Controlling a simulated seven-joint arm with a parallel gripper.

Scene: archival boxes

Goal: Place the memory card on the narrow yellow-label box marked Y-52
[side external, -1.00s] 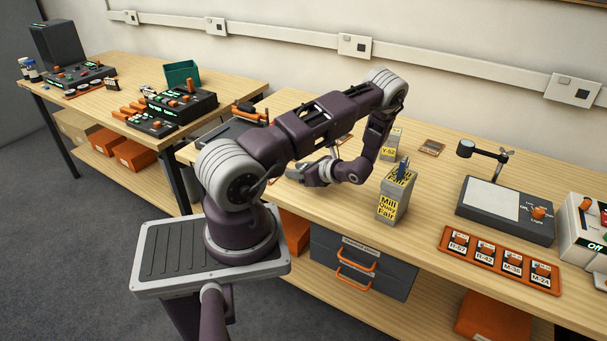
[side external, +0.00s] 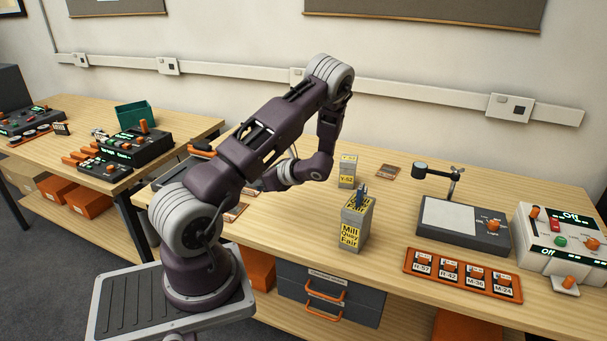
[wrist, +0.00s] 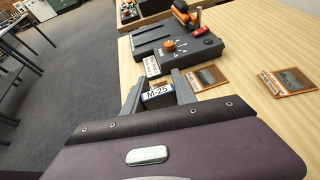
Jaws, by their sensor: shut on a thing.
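The narrow box marked Y-52 (side external: 347,171) stands upright on the bench, with a yellow label, just right of my bent wrist in the side view. It does not show in the wrist view. My gripper (wrist: 158,88) is shut on a small piece with a blue and white label reading M-25 (wrist: 158,94), which appears to be the memory card. In the side view my gripper reaches left, away from the Y-52 box; its fingertips are hard to make out there.
An orange tray (side external: 462,274) holds several labelled cards. A dark device (wrist: 177,47) and flat brown pieces (wrist: 285,82) lie near my gripper.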

